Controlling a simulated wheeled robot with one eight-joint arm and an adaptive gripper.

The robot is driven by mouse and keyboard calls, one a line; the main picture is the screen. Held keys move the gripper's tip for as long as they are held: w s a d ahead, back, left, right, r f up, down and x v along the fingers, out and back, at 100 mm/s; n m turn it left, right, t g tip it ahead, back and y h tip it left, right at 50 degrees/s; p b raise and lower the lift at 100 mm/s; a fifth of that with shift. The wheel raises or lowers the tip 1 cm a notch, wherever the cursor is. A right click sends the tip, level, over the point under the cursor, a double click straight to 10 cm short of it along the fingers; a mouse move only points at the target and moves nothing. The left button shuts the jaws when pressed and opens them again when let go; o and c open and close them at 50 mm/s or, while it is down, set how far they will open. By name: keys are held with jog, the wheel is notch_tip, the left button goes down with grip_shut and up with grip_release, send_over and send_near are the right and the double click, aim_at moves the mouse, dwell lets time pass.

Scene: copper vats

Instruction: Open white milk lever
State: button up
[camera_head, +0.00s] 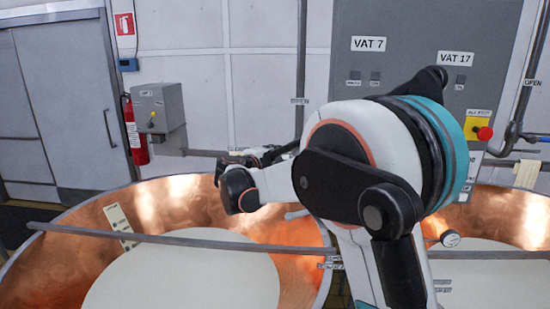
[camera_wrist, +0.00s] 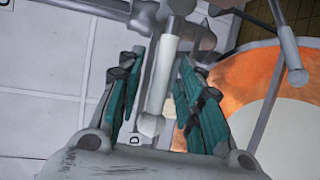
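The white milk lever (camera_wrist: 158,85) shows in the wrist view as a pale rod with a rounded end, attached to grey metal pipework. My gripper (camera_wrist: 160,62) has its two teal-and-black fingers apart, one on each side of the lever. A gap shows between the lever and the left finger. The right finger is closer to the lever, and I cannot tell whether it touches. In the head view my gripper (camera_head: 252,156) is near the wall behind the left vat, partly hidden by my arm. The lever cannot be made out there.
The left copper vat (camera_head: 80,240) holds white milk, with a grey bar (camera_head: 180,241) across it. A second vat (camera_head: 510,215) is at the right. A grey cabinet (camera_head: 405,70) reads VAT 7 and VAT 17. A red emergency button (camera_head: 485,133) and fire extinguisher (camera_head: 135,135) are on the wall.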

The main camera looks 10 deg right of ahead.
jog(key=shift+c, duration=0.3)
grip_shut()
jog(key=shift+r, duration=0.1)
